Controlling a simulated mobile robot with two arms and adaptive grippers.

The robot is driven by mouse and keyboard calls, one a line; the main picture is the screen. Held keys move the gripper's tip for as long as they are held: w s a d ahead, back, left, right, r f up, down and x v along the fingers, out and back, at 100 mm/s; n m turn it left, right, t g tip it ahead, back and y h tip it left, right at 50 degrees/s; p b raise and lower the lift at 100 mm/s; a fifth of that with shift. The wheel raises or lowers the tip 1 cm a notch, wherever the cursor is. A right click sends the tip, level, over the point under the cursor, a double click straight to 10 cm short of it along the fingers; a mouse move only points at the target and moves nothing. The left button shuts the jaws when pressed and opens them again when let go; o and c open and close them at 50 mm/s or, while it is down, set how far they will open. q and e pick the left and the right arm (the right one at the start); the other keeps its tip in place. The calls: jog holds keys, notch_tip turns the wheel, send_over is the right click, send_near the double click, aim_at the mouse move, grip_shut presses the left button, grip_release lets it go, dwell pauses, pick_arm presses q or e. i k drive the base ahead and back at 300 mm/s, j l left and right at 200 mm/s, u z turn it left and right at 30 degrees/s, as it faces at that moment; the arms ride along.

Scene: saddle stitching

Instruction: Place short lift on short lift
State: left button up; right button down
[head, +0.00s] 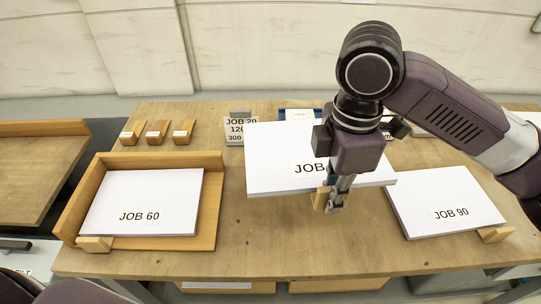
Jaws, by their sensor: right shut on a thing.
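A white paper lift marked "JOB" (275,170), its number hidden by my gripper, is at the middle of the bench. A lift marked JOB 60 (150,195) lies in a wooden corner tray (213,190) at left. A lift marked JOB 90 (440,195) lies at right, with a wooden block (495,234) at its front corner. My left gripper is not in view.
Several small labelled wooden blocks (157,131) and a card reading JOB 20 (240,131) stand at the back. A blue-edged item (294,112) is partly hidden behind the held lift. The front middle of the bench (290,245) is clear. Another wooden table (35,175) stands at left.

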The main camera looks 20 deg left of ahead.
aim_at(143, 205)
jog(key=k+j+z, duration=0.1)
jog(key=j, duration=0.3)
jog(key=k+j, duration=0.1)
jog(key=j, duration=0.3)
jog(key=k+j+z, duration=0.15)
jog(key=j, duration=0.25)
jog(key=k+j+z, duration=0.1)
jog(key=j, duration=0.3)
jog(key=k+j+z, duration=0.1)
jog(key=j, duration=0.25)
jog(key=k+j, duration=0.2)
jog(key=j, duration=0.15)
jog(key=k+j+z, duration=0.15)
jog(key=j, duration=0.25)
